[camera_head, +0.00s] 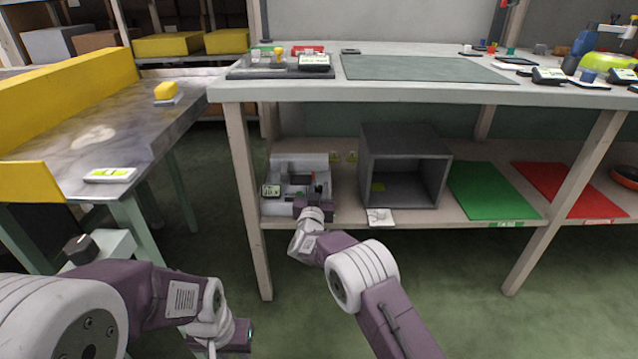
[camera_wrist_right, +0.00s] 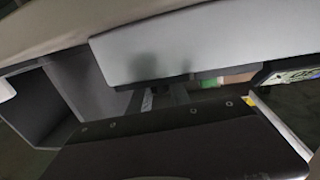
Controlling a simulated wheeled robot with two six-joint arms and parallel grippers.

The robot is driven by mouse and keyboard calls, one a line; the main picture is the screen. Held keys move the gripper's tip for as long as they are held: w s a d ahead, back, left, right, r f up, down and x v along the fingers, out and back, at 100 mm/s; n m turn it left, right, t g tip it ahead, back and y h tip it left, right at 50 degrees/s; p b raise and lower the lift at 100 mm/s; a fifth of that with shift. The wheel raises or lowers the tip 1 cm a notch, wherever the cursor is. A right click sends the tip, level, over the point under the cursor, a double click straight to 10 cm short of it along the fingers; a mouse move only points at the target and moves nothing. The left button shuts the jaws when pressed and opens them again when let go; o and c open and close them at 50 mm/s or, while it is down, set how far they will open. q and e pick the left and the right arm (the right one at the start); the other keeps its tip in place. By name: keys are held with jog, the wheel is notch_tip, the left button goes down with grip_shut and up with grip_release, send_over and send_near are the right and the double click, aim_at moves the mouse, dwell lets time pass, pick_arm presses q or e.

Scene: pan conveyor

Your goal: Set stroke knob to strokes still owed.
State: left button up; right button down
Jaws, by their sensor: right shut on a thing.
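A small grey machine (camera_head: 284,165) with a little display (camera_head: 271,190) stands on the lower shelf, left of a grey open box. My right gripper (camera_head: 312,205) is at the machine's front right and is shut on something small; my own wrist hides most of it. I cannot make out the stroke knob or its setting there. In the right wrist view, close grey and dark surfaces fill the picture, and part of a tilted display (camera_wrist_right: 290,75) shows at the right edge. My left gripper (camera_head: 235,338) hangs low at the bottom; its fingers are not clear.
The grey open box (camera_head: 405,165) stands close to the right of the machine; it also shows in the right wrist view (camera_wrist_right: 40,105). Green (camera_head: 490,190) and red (camera_head: 570,188) mats lie farther right. The tabletop (camera_head: 300,93) overhangs the shelf. A conveyor (camera_head: 130,125) stands left.

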jog(key=h+b, duration=0.1)
jog(key=m+h+b, duration=0.1)
jog(key=b, duration=0.1)
jog(key=shift+f+m, duration=0.25)
jog(key=shift+m, duration=0.05)
jog(key=shift+r+m+g+h+b, duration=0.3)
jog(key=shift+h+b, duration=0.2)
jog(key=shift+b, duration=0.25)
